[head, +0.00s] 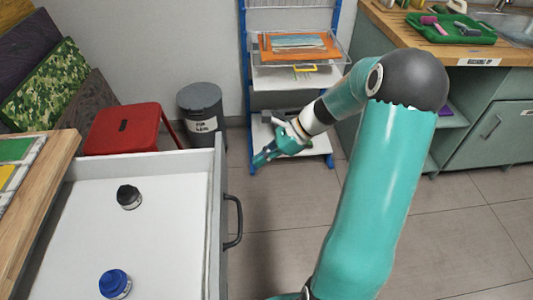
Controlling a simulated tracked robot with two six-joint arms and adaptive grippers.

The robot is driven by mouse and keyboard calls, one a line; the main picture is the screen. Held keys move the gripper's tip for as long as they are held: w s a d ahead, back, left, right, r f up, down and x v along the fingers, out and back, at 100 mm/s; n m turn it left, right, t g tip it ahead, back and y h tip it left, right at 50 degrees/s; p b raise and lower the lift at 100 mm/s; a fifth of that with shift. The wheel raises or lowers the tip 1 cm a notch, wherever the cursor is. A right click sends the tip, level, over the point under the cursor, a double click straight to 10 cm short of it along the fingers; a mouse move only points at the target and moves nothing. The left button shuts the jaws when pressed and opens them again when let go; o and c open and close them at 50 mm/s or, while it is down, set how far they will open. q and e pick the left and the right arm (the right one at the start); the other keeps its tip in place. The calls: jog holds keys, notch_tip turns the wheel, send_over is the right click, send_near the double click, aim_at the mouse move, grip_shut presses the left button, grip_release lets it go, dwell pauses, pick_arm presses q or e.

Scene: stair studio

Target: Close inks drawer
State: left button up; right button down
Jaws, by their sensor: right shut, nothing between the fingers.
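The inks drawer (218,175) is pulled out at the lower left, below a wooden worktop. Its inside is white, and its front carries a dark curved handle (239,221) facing right. A jar with a black lid (129,196) and a jar with a blue lid (115,284) stand inside it. My right gripper (261,158) is shut and empty. It shows beyond the drawer's far right corner, to the right of the handle, apart from the drawer. My left gripper is not in view.
A red stool (123,130) and a grey bin (203,112) stand behind the drawer. A blue-framed rack (244,75) is at the back middle. A sink counter (458,50) with a green tray (450,28) is at the right.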

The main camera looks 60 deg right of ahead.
aim_at(225, 176)
jog(key=shift+w+a+f, duration=0.6)
jog(key=shift+w+a, duration=0.2)
jog(key=shift+w, duration=0.2)
jog(key=shift+w+a+f, duration=0.65)
jog(key=shift+w+a, duration=0.2)
jog(key=shift+w, duration=0.1)
jog(key=shift+w+a+f, duration=0.6)
jog(key=shift+w+a, duration=0.2)
jog(key=shift+w, duration=0.2)
